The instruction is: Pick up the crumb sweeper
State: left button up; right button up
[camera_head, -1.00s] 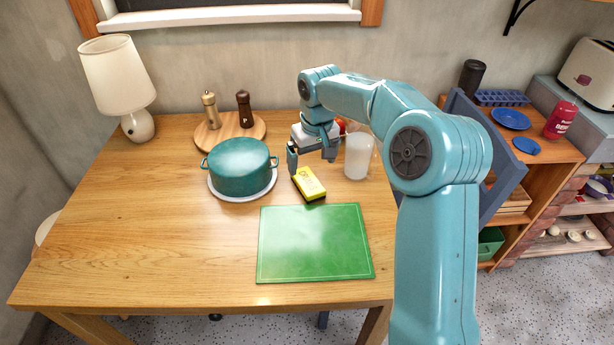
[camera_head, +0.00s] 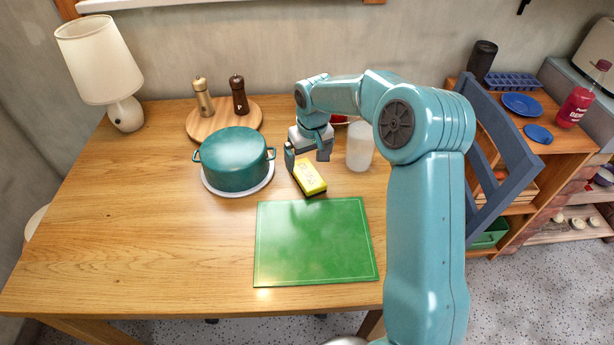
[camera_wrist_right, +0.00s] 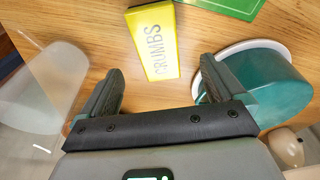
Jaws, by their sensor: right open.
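The crumb sweeper is a yellow block with a dark underside (camera_head: 309,178), lying on the wooden table just behind the green board. In the right wrist view the crumb sweeper (camera_wrist_right: 152,42) shows the word CRUMBS and lies ahead of the jaws, roughly between their lines. My right gripper (camera_head: 308,157) is open and empty, just behind the sweeper in the head view. In the right wrist view its two fingers (camera_wrist_right: 160,88) stand wide apart and do not appear to touch the sweeper. My left gripper is not in view.
A teal pot (camera_head: 235,160) on a white plate stands left of the sweeper. A frosted cup (camera_head: 360,147) stands close on its right. The green board (camera_head: 315,243) lies in front. A blue chair (camera_head: 505,160) stands at the table's right. The table's left front is clear.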

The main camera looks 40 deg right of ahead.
aim_at(307, 174)
jog(key=f, duration=0.3)
jog(key=shift+w+d+f, duration=0.1)
jog(key=shift+w+f, duration=0.1)
jog(key=shift+f, duration=0.2)
jog(key=f, duration=0.4)
jog(key=shift+w+d+f, duration=0.15)
jog(key=shift+w+d, duration=0.1)
jog(key=shift+w, duration=0.1)
jog(key=c, duration=1.3)
jog(key=shift+o, duration=0.2)
notch_tip(307, 174, up, 20)
jog(key=p, duration=0.1)
jog(key=shift+p, duration=0.35)
jog(key=o, duration=0.3)
jog(key=shift+w, duration=0.1)
